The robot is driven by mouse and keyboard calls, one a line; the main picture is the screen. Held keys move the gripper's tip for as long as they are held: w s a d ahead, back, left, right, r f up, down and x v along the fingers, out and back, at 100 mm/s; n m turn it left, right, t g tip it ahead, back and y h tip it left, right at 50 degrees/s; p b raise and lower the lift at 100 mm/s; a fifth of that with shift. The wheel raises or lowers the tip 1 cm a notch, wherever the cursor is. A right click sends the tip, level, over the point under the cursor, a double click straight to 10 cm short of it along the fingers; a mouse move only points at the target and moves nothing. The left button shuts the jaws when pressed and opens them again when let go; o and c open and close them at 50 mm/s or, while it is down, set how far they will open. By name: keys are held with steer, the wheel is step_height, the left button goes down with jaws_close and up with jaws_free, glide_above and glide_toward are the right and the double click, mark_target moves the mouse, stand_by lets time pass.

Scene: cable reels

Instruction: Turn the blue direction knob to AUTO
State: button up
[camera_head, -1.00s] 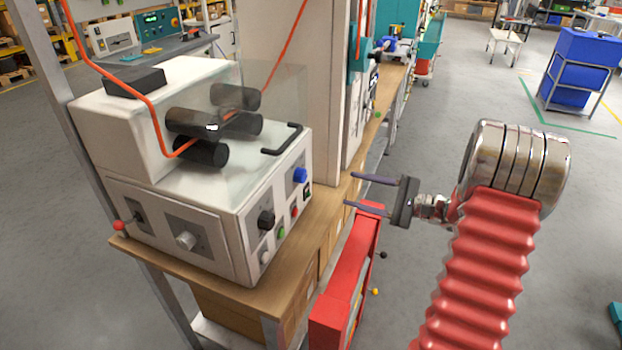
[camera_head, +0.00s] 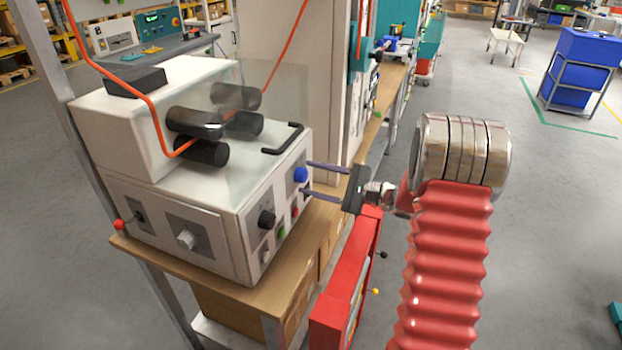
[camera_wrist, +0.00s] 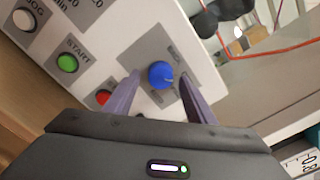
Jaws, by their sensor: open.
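The blue knob (camera_head: 300,174) sits on a grey plate on the right-hand face of the white machine (camera_head: 225,215). In the wrist view the blue knob (camera_wrist: 160,74) lies between the two purple fingers, a little beyond their tips or level with them. My gripper (camera_head: 306,178) is open, with its fingers reaching left toward the knob. In the wrist view my gripper (camera_wrist: 160,80) has one finger on each side of the knob with gaps to both. The AUTO mark cannot be read in these frames.
Close to the knob are a red button (camera_wrist: 103,97) and a green START button (camera_wrist: 67,63). A black knob (camera_head: 266,219) is lower on the same face. A black handle (camera_head: 283,139) stands above. An orange cable (camera_head: 150,105) runs over the machine.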

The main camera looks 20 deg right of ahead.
steer(key=shift+w+a, duration=0.35)
steer(key=shift+a, duration=0.05)
steer(key=c, duration=1)
